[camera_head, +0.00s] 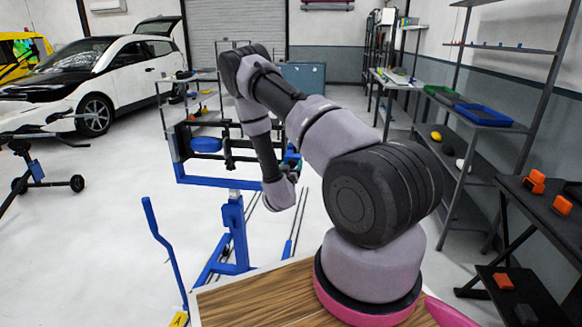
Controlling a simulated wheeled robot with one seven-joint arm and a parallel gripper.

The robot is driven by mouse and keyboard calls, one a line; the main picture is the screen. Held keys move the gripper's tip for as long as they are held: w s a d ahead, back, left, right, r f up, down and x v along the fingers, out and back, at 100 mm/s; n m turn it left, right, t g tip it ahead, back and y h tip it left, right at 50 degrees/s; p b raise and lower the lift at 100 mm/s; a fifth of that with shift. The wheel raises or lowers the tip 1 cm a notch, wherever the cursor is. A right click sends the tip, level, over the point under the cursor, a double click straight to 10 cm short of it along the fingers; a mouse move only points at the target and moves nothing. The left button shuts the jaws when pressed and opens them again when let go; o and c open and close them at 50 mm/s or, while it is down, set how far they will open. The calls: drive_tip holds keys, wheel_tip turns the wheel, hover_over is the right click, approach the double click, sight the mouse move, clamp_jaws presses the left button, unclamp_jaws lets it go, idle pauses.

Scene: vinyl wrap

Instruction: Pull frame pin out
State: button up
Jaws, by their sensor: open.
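A blue wheeled stand (233,222) carries a dark frame (173,143) with cross bars and clamp-like parts. A blue round piece (207,145) sits on the left part of the frame. I cannot make out which small part is the frame pin. My arm reaches forward over the frame and bends down at its right side. The wrist end of my arm is beside the frame's right half and hides part of it. My gripper's fingers are hidden behind my own wrist, so I cannot see whether they touch anything.
A white car (110,65) stands at the left, a black and blue stand (38,175) in front of it. Shelves with blue trays (483,114) and a yellow item (436,135) line the right. A dark table (550,205) holds orange pieces. White floor is open left of the blue stand.

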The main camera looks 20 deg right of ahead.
clamp_jaws()
idle(1.4)
